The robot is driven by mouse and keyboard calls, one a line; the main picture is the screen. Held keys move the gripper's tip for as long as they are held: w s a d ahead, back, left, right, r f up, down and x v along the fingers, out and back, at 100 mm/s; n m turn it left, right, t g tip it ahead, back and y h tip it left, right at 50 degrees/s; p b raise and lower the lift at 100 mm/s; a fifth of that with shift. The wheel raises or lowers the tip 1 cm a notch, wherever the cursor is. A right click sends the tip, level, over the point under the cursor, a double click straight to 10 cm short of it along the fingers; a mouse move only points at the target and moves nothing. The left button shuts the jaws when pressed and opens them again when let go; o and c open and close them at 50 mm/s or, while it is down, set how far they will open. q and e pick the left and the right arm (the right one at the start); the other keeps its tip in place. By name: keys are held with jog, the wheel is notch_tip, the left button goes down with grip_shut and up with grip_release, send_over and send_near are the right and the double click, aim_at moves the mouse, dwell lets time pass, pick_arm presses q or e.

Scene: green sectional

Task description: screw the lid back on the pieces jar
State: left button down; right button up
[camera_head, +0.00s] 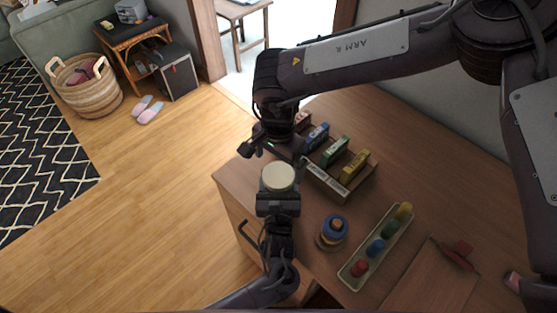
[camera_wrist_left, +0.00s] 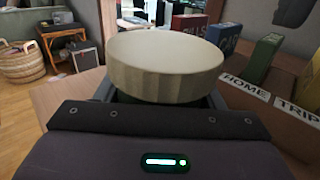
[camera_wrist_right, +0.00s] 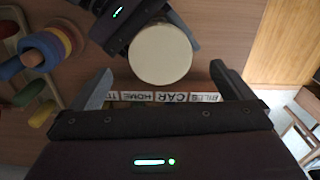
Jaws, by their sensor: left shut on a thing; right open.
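The jar's round cream lid (camera_head: 278,177) shows at the left edge of the desk in the head view. It sits level on the jar in the left wrist view (camera_wrist_left: 166,65), where only a dark strip of the jar body (camera_wrist_left: 128,98) shows below it. I cannot tell whether the lid is screwed tight. My left gripper (camera_head: 278,192) is shut on the jar under the lid. My right gripper (camera_head: 272,150) is open and empty, just beyond the lid. In the right wrist view the lid (camera_wrist_right: 160,53) lies ahead, between the lines of the two spread fingers.
A labelled wooden sorter (camera_head: 327,181) with several coloured boxes stands close behind and right of the jar. A ring stacker (camera_head: 333,230) and a long tray (camera_head: 347,272) with coloured pegs are nearer me. A red object (camera_head: 457,256) lies at the right. Open floor (camera_head: 150,210) is left of the desk.

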notch_tip(320, 180, up, 12)
dwell(0.5)
pick_arm(q)
jog(key=shift+c, duration=1.3)
grip_release()
jog(key=shift+s, duration=3.9)
